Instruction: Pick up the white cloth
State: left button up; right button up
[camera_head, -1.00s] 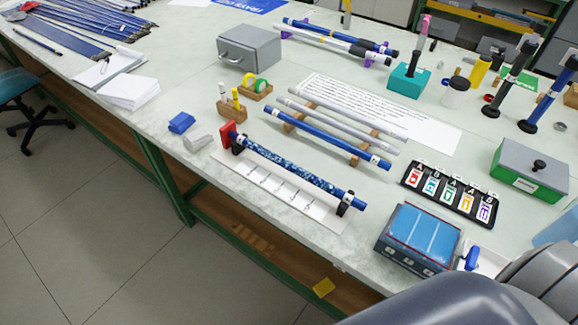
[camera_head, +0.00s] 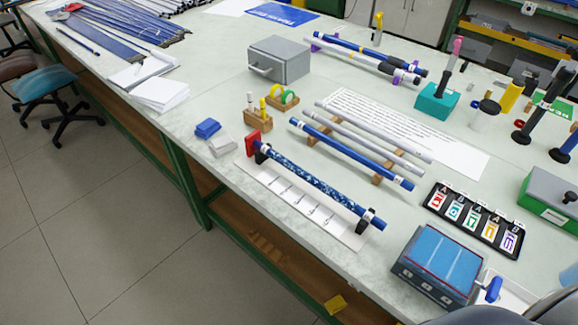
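A small folded white piece that looks like the white cloth (camera_head: 222,147) lies on the pale bench top, near its front edge. It is just in front of a folded blue piece (camera_head: 207,129) and left of the red end stop (camera_head: 253,143) of a rod stand. Whether the white and blue pieces touch is hard to tell. Neither of my grippers is in view. Only a grey part of my own arm shows at the bottom right corner.
A blue patterned rod (camera_head: 310,182) lies on the stand over a white scale strip (camera_head: 300,205). Wooden holders (camera_head: 257,118) stand behind the cloth, with a grey box (camera_head: 279,59) farther back. Bare bench lies left of the cloth, up to the white paper stack (camera_head: 160,94).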

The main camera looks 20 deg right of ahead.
aim_at(220, 146)
jog(key=i+j+z, duration=0.1)
jog(key=j, duration=0.2)
jog(key=i+j+z, duration=0.25)
jog(key=j, duration=0.35)
jog(key=i+j+z, duration=0.1)
jog(key=i+j, duration=0.1)
jog(key=j, duration=0.1)
